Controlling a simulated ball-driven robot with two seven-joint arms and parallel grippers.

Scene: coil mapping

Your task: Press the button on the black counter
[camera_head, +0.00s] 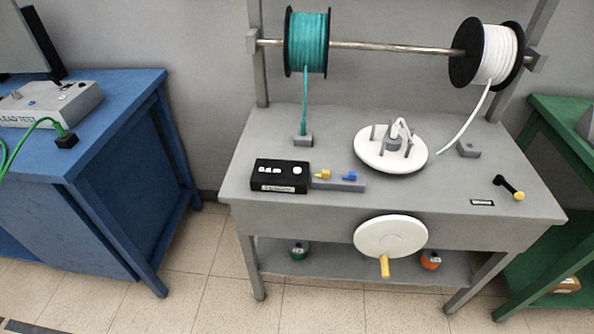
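The black counter (280,180) is a small dark box on the left front part of the grey table. Its top shows a white display with dark digits and, to the right, a round white button (297,170). A pale label runs along its front edge. Nothing covers the button. Neither of my grippers shows in the head view.
The grey table (440,200) carries a white winding disc (391,149), with a cranked wheel (390,237) at its front. A teal spool (307,43) and a white spool (497,55) hang above. A blue bench (120,115) stands left, a green one (535,245) right.

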